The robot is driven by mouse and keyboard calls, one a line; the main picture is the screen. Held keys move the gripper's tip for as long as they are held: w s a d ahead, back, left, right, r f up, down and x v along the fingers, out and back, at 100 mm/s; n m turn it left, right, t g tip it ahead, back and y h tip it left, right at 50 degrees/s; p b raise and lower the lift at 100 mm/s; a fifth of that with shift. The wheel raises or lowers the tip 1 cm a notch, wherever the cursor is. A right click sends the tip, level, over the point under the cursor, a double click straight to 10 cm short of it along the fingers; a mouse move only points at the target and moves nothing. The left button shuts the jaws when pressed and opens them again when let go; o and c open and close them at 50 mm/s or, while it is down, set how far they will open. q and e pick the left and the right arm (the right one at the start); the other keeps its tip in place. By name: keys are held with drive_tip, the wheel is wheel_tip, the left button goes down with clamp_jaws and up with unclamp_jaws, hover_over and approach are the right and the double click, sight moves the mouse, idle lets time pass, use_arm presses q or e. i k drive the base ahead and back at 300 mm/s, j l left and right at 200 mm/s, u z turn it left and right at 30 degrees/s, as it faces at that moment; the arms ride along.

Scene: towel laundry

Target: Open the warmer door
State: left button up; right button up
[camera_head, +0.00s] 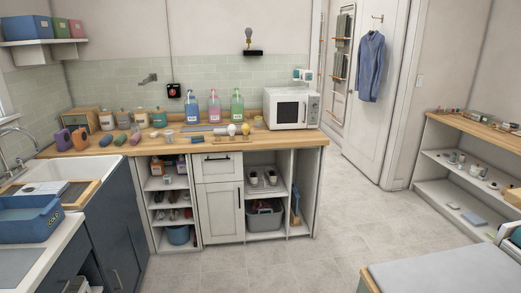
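The warmer appears to be the white microwave-like box (312,108) at the right end of the wooden counter. Its front door (288,110) has a dark window and looks shut. A control panel is to the right of the door. Details of the handle are too small to tell. Neither of my grippers is in view.
The wooden counter (170,148) holds pump bottles (214,106), jars and small items left of the warmer. A teal and white item sits on top of the warmer. Grey floor (230,268) is open before the counter. A pale flat surface (445,272) is at lower right.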

sight(287, 112)
drive_tip(key=i, duration=3.25)
